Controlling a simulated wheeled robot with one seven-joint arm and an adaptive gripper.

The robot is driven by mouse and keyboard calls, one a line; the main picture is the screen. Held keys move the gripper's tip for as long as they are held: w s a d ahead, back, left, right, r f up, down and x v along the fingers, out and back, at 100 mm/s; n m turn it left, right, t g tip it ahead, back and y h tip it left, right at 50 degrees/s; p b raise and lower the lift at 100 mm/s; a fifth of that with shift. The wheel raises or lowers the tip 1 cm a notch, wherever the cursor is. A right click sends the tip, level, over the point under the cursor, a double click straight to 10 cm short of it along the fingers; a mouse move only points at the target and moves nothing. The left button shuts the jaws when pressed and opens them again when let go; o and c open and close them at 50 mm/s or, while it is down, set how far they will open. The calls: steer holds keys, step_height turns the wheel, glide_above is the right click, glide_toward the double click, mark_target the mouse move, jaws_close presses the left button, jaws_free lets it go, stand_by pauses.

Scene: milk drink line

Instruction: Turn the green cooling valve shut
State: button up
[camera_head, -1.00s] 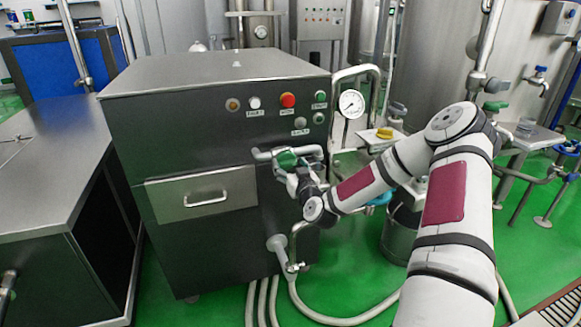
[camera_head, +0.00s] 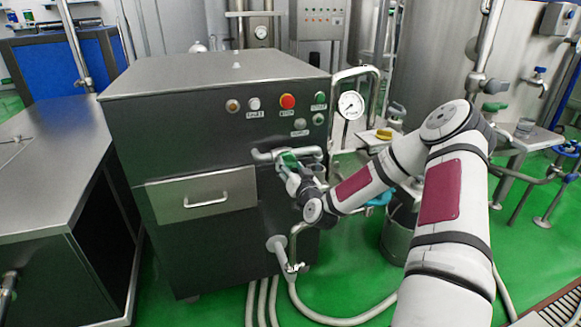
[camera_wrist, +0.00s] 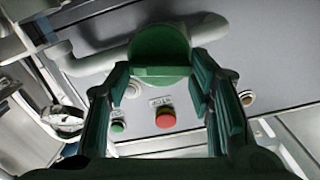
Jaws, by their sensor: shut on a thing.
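The green cooling valve (camera_head: 289,158) sits on a grey pipe (camera_head: 262,155) on the front of the dark steel machine. In the wrist view its round green handle (camera_wrist: 160,52) with a raised bar lies between my two fingertips. My gripper (camera_wrist: 161,75) is shut on the handle, one finger on each side. In the head view my gripper (camera_head: 291,168) reaches the valve from below and to the right, and its fingers partly cover it. The pipe runs behind the handle in the wrist view.
Above the valve are a red button (camera_head: 288,101) and several other buttons. A pressure gauge (camera_head: 351,105) stands to the right. A drawer with a handle (camera_head: 205,200) is at left. Hoses (camera_head: 335,318) lie on the green floor below.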

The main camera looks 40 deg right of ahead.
steer(key=m, duration=0.3)
steer(key=shift+d+m+p, duration=0.1)
steer(key=shift+m+p, duration=0.2)
steer(key=shift+m, duration=0.1)
steer(key=m, duration=0.3)
steer(key=shift+f+m+p, duration=0.1)
steer(key=shift+m+p, duration=0.2)
steer(key=m, duration=0.3)
steer(key=shift+s+d+f+m+p, duration=0.1)
steer(key=shift+m+p, duration=0.2)
steer(key=shift+f+m, duration=0.1)
steer(key=shift+m, duration=1.8)
steer(key=o, duration=1.2)
steer(key=shift+c, duration=0.2)
steer(key=v, duration=1.2)
